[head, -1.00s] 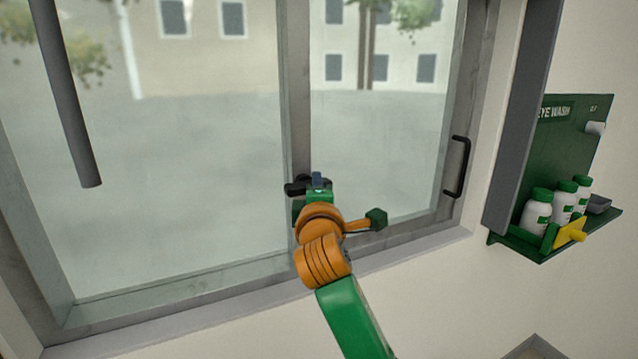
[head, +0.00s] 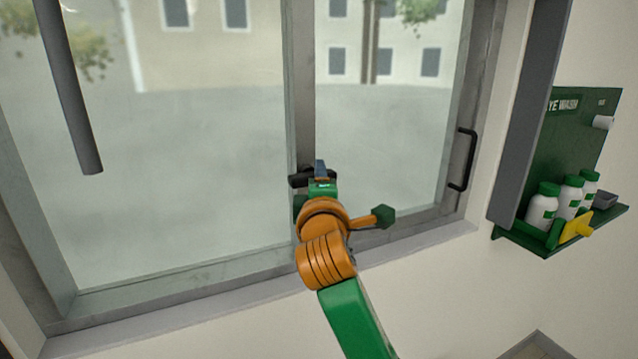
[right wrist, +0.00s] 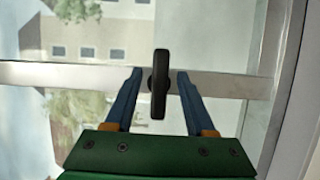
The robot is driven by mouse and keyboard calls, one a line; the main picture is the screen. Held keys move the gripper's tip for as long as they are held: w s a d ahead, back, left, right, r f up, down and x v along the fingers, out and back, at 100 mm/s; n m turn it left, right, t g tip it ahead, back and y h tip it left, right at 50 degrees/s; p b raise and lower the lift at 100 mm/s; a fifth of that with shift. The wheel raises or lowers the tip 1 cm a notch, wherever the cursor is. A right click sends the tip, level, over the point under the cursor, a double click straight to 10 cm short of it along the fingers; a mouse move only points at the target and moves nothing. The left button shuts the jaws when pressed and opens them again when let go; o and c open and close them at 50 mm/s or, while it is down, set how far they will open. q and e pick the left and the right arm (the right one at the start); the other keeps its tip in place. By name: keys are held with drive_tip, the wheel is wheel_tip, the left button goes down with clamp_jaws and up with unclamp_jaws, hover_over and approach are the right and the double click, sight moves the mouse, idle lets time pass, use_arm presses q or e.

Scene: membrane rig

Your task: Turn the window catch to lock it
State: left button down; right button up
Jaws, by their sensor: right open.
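The window catch (head: 299,180) is a black handle on the grey upright bar between the two panes, and it lies crosswise to that bar. In the right wrist view the catch (right wrist: 160,84) stands between the two blue fingers of my right gripper (right wrist: 158,76). The fingers are apart, with a small gap on each side of the catch. In the head view my right gripper (head: 320,168) is at the catch and hides part of it. My left gripper is not in view.
A black pull handle (head: 468,160) is on the right side of the window frame. A green eye wash shelf (head: 530,238) with white bottles (head: 543,205) hangs on the wall at right. A dark grey rod (head: 72,100) hangs at upper left in front of the glass.

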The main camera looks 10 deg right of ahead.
use_arm(q)
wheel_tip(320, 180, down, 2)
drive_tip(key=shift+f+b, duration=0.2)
drive_tip(key=shift+b, duration=0.5)
use_arm(e)
drive_tip(key=s, duration=0.2)
drive_tip(key=s+a, duration=0.1)
drive_tip(key=s, duration=0.1)
drive_tip(key=shift+s+a, duration=0.15)
drive_tip(key=shift+s, duration=0.25)
